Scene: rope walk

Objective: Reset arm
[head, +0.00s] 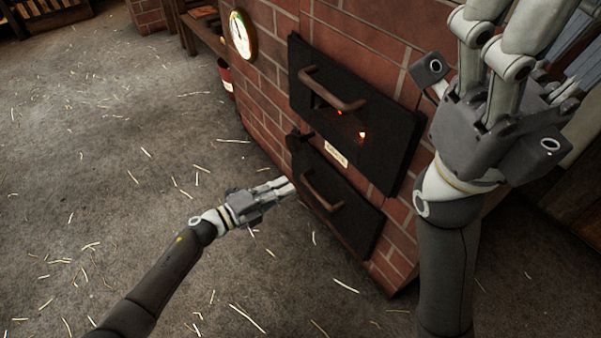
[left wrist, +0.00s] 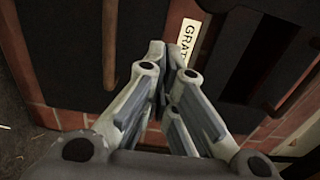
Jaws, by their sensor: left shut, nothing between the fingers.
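My left gripper (head: 287,187) is shut and empty, pointing right toward the lower black door (head: 338,203) of a brick furnace. Its pale fingertips are near the left end of that door's handle (head: 322,192); I cannot tell whether they touch anything. In the left wrist view the fingers (left wrist: 172,55) come together in front of dark metal and a pale label (left wrist: 188,38) reading "GRAT", its end hidden. My right gripper (head: 505,55) is raised large at the upper right, fingers upward. Its fingertips are cut off by the frame.
The upper black door (head: 380,125) has a brown bar handle (head: 332,90) and orange glow in its slots. A lit round gauge (head: 240,35) is on the brick wall (head: 270,75). A red object (head: 226,78) stands beside it. The straw-strewn floor (head: 110,150) at left is open.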

